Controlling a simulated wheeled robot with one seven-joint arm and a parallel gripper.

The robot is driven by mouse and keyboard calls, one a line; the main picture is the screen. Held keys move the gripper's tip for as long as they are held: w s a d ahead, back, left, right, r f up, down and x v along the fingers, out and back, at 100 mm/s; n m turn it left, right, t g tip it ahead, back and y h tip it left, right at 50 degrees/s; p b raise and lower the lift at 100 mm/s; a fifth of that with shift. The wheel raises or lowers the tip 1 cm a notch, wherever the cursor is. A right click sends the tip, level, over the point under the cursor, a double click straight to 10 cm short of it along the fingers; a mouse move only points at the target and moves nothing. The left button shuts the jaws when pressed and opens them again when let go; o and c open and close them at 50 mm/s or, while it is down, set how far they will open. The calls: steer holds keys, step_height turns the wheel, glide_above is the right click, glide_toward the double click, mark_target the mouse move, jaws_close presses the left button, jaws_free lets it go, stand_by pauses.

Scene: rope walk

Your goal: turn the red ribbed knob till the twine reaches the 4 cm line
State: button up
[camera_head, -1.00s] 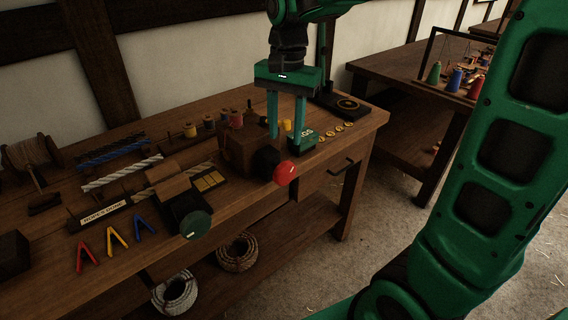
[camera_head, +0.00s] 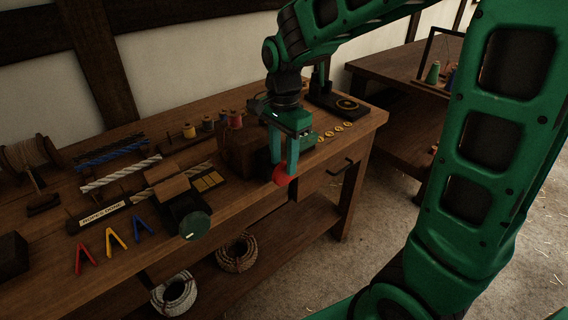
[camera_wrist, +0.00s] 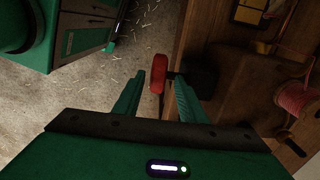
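The red ribbed knob (camera_head: 281,175) sticks out from the front of a brown wooden block (camera_head: 242,150) at the bench's front edge. My gripper (camera_head: 283,170) is at the knob, its fingers pointing down on either side of it. In the wrist view the red knob (camera_wrist: 158,80) lies between the tips of my gripper (camera_wrist: 158,88), with gaps that show on both sides, so the fingers are open. The twine and the 4 cm line cannot be made out.
A green knob (camera_head: 194,225) sticks out from a dark device to the left. Red, yellow and blue V-shaped pieces (camera_head: 116,238) lie near the front edge. Yellow discs (camera_head: 335,132) lie to the right. Rope coils (camera_head: 237,253) rest on the lower shelf.

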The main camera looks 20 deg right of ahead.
steer(key=shift+f, duration=1.05)
jaws_close()
steer(key=shift+d+r, duration=0.1)
steer(key=shift+d, duration=0.05)
steer(key=shift+w+y, duration=0.1)
steer(key=shift+y, duration=0.3)
